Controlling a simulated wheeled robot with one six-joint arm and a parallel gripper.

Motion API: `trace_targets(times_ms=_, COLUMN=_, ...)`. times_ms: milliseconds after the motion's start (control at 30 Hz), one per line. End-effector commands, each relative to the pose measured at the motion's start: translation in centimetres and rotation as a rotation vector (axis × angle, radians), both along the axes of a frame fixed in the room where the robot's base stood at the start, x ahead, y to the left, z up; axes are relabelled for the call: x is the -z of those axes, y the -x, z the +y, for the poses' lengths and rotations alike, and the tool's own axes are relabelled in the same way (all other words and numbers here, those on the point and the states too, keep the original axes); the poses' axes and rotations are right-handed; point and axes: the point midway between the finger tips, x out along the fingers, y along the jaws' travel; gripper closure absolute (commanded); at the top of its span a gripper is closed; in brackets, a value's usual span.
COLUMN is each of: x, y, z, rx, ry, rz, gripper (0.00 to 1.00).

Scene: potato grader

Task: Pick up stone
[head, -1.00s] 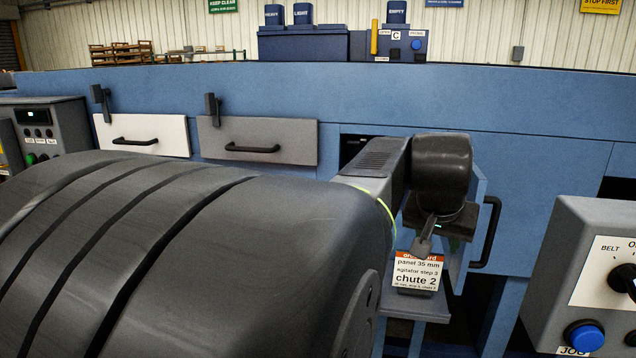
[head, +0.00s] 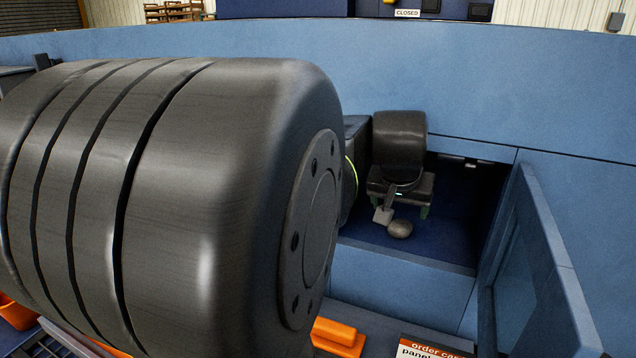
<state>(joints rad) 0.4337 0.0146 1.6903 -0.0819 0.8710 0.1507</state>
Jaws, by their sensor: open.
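The stone (head: 400,229) is a small, rounded, grey lump on the dark blue floor of an open compartment in the blue machine. My gripper (head: 404,213) is inside the opening, pointing down, with its fingers apart. In the picture the stone lies between and slightly below the two fingertips, closest to the left one. I cannot tell whether the fingers touch it or how high above the floor they are.
The compartment's door (head: 540,270) stands open on the right. The blue front wall (head: 400,285) rises below the opening. An orange object (head: 338,335) and an order card (head: 430,346) are below. My arm hides much of the left.

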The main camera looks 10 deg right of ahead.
Motion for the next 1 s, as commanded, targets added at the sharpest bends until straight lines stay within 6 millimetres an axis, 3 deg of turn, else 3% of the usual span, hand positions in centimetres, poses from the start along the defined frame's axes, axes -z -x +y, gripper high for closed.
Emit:
trace_targets(times_ms=100, x=2.0, y=-1.0, z=-0.6, rx=0.001, ry=-0.001, rz=0.003, gripper=0.26)
trace_targets(times_ms=367, x=3.7, y=-1.9, z=-1.2, rx=0.001, ry=0.0, rz=0.002, gripper=0.26)
trace_targets(times_ms=633, x=7.2, y=-3.2, z=-2.2, rx=0.001, ry=-0.001, rz=0.004, gripper=0.26)
trace_targets(times_ms=1000, x=8.0, y=-3.7, z=-2.5, rx=0.0, ry=0.0, rz=0.0, gripper=0.26)
